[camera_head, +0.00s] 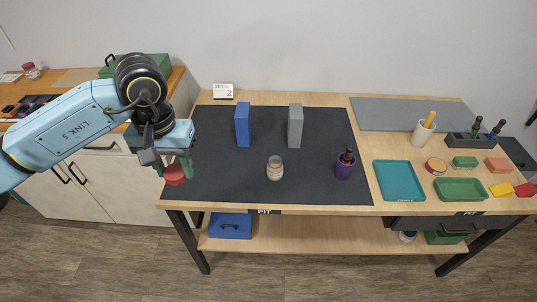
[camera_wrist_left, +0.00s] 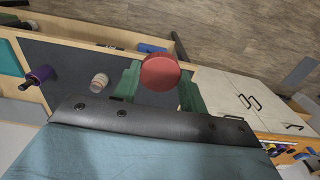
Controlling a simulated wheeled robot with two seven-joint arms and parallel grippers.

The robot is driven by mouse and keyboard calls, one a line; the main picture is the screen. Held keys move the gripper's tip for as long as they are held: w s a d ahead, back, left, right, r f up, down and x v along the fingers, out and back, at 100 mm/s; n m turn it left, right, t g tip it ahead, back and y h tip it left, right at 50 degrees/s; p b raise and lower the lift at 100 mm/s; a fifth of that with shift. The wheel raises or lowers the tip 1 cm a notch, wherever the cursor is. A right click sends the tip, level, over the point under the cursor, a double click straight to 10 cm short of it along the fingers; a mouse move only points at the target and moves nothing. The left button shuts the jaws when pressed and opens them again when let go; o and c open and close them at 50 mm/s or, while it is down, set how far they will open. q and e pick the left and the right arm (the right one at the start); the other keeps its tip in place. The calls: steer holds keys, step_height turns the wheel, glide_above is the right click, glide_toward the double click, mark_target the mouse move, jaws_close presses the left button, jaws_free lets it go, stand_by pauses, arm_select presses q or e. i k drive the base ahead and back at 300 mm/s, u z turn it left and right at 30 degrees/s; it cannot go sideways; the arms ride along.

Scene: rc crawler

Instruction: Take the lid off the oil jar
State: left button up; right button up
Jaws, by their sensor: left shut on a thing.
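My left gripper (camera_head: 174,165) is shut on a round red lid (camera_head: 175,175), held in the air just off the left edge of the dark mat. In the left wrist view the red lid (camera_wrist_left: 160,71) sits between the green fingers of the left gripper (camera_wrist_left: 158,88). A small glass jar (camera_head: 275,168) with pale and brownish contents stands upright on the mat, apart from the gripper. It shows no red lid on top. The jar also appears in the left wrist view (camera_wrist_left: 99,81). My right gripper is not in view.
A teal tray (camera_head: 399,181) and a green tray (camera_head: 460,189) lie to the right. The front left of the mat is clear.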

mark_target(274, 167)
steer(key=z, duration=0.75)
steer(key=k, duration=0.1)
steer(key=u, duration=0.9)
steer(key=i, duration=1.05)
steer(key=z, duration=0.7)
